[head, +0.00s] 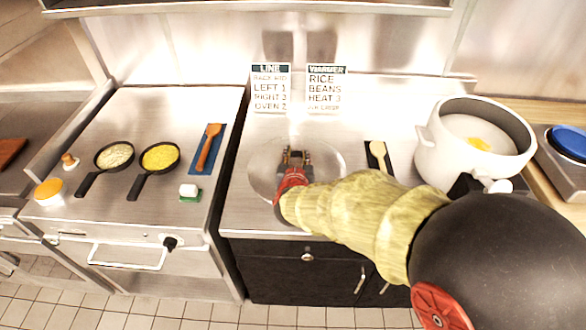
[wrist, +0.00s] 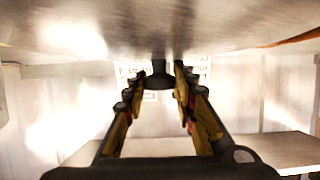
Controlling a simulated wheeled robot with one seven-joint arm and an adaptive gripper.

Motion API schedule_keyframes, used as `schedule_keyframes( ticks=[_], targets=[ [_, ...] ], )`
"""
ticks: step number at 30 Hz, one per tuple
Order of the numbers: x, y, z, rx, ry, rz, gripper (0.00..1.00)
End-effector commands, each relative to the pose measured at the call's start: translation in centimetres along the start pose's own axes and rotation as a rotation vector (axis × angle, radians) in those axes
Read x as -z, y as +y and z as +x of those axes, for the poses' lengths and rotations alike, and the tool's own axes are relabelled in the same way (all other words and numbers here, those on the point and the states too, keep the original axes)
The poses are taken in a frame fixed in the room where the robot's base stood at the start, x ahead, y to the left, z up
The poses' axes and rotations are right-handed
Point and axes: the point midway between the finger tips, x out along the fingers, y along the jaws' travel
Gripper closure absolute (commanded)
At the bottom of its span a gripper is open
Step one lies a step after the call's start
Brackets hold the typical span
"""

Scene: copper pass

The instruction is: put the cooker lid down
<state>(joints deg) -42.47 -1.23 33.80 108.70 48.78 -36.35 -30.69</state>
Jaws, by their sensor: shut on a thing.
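The cooker lid (head: 262,178) is a round, pale, shiny disc over the steel counter in the middle of the head view. My gripper (head: 295,158) is over the lid and shut on its dark knob. In the wrist view, my gripper's fingers (wrist: 160,90) close from both sides on the knob (wrist: 159,76), and a broad metal surface (wrist: 200,28), seemingly the lid, fills the top. I cannot tell whether the lid touches the counter. The white cooker (head: 440,150) stands open at the right, with pale contents and something yellow inside.
A spoon on a black mat (head: 378,165) lies between lid and cooker. Two signs (head: 270,88) (head: 326,88) stand behind. The left counter holds two pans (head: 115,155) (head: 160,157), an orange spoon on a blue mat (head: 208,150) and a sponge (head: 190,193). Bare steel (head: 240,215) shows at the lid's front left.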

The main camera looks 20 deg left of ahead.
Motion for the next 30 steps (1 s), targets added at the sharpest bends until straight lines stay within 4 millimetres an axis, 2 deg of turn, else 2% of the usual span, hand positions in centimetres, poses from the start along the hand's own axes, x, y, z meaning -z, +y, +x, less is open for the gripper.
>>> schedule_keyframes(
  ticks=[8, 15, 26, 27, 30],
  targets=[
    [-1.1, -1.1, 1.1, 0.000, 0.002, 0.001, 1.00],
    [-3.8, -1.2, 2.4, -0.001, 0.003, 0.002, 1.00],
    [-4.0, -1.2, 2.4, 0.000, 0.003, 0.002, 1.00],
    [-4.2, -1.1, 2.5, 0.000, 0.000, 0.001, 0.73],
    [-4.2, -1.1, 2.4, 0.000, 0.000, 0.001, 0.67]
  ],
)
